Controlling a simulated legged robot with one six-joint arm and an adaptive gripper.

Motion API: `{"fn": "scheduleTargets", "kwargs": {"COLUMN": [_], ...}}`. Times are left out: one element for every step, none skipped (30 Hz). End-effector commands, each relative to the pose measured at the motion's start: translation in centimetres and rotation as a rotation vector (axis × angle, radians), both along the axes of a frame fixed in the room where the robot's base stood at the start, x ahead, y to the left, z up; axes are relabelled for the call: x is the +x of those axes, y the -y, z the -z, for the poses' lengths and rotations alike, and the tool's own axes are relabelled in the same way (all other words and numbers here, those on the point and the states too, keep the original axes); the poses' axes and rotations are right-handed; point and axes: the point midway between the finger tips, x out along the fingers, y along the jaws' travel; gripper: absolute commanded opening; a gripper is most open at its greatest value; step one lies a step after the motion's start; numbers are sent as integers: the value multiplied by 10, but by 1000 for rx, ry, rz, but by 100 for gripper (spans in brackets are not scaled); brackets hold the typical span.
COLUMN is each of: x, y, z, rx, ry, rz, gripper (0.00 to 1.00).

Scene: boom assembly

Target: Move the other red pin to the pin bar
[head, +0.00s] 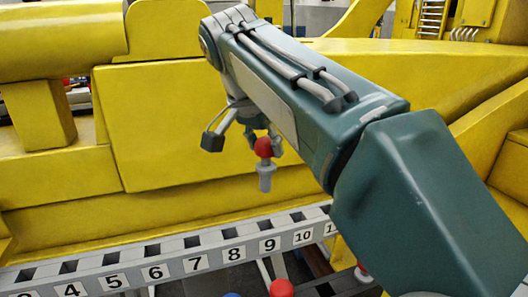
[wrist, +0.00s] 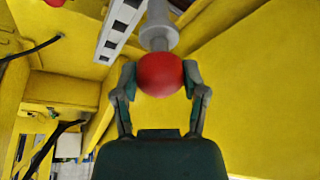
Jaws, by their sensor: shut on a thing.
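A red pin (head: 264,147) with a round red head and a grey shaft hangs below my gripper (head: 262,143) in the head view, shaft pointing down. In the wrist view my gripper (wrist: 160,78) is shut on the red head of this pin (wrist: 160,72), one finger on each side, and the grey shaft extends away from the fingers. The pin bar (head: 164,247) is a grey rail with dark square holes and number labels, running across the lower part of the head view. The held pin is above the bar in the picture, apart from it. The bar also shows in the wrist view (wrist: 113,38).
Another red ball head (head: 281,288) and a blue one (head: 232,295) show at the bottom edge of the head view, below the bar. A further red head (head: 362,271) is partly hidden by my arm. Large yellow boom structures fill the background.

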Motion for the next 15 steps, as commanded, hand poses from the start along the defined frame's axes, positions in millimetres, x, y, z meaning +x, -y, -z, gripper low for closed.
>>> {"fn": "scheduleTargets", "kwargs": {"x": [0, 0, 0, 0, 0, 0, 0, 0, 0, 0, 0, 0, 0, 0, 0], "y": [0, 0, 0, 0, 0, 0, 0, 0, 0, 0, 0, 0, 0, 0, 0], "z": [-3, -5, -7, -8, -10, -12, -13, -15, -17, -18, -20, -22, -23, -25, -27], "rx": [0, 0, 0, 0, 0, 0, 1, 0, 0, 0, 1, 0, 0, 0, 0], "ry": [2, 2, 2, 2, 2, 2, 2, 2, 0, 0, 1, 1, 1, 1, 2], "rz": [1, 1, 1, 1, 1, 1, 0, 1, 0, 0, 0, 0, 0, 0, 1], "gripper": [0, 0, 0, 0, 0, 0, 0, 0, 0, 0, 0, 0, 0, 0, 0]}}
